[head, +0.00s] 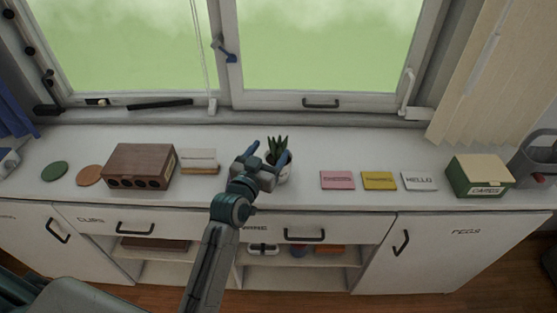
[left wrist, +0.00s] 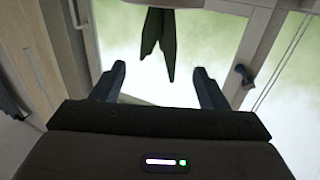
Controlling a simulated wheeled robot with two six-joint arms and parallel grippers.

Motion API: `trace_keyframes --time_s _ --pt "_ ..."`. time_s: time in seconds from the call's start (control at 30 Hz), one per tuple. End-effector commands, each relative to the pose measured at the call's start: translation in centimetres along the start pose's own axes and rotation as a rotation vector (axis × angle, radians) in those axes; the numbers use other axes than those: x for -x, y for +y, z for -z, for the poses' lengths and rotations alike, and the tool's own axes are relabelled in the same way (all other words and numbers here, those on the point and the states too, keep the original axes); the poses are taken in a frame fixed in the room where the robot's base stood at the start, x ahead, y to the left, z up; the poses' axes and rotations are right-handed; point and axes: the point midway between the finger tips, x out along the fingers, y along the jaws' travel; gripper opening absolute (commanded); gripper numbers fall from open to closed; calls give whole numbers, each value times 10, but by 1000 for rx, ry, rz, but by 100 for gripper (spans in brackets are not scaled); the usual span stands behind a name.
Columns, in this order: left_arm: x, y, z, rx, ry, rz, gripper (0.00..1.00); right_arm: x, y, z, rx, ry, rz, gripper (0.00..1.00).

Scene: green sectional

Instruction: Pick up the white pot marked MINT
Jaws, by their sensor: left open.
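A small white pot (head: 284,176) with a spiky green plant (head: 279,147) stands on the white counter below the window. It is partly hidden behind my left gripper (head: 268,156), and I cannot read its marking. The gripper is open, with its fingers reaching to either side of the plant in the head view. In the left wrist view, dark green leaves (left wrist: 158,42) show upside down, ahead of and between the two open fingers (left wrist: 159,86). I cannot tell whether either finger touches the pot. My right gripper is not in view.
Left on the counter are a brown box (head: 140,166), a small white-and-brown stand (head: 198,161) and two round coasters (head: 55,171). Right are pink (head: 337,180), yellow (head: 379,181) and white HELLO (head: 419,181) cards and a green CARDS box (head: 479,176). Bare counter separates pot and cards.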

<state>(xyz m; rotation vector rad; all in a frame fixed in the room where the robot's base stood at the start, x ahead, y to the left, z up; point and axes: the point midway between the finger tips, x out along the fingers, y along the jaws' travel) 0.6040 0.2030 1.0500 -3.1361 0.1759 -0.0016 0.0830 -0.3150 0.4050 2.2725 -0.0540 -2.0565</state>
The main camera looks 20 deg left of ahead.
Motion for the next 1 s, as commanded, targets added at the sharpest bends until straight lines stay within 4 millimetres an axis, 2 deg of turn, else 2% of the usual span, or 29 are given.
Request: trace_keyframes --time_s 0.17,0.33,0.5,0.77,0.8,1.0 --pt "-13 1 3 0 -2 0 68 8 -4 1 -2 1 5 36" --pt "-37 4 8 3 -3 -1 68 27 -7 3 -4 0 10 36" --pt "-55 4 4 1 -2 0 68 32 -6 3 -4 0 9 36" --pt "-58 4 2 1 -2 1 68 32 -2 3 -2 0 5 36" --pt "-58 4 2 1 -2 1 66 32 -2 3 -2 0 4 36" --pt "-58 4 2 1 -2 1 26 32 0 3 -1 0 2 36"
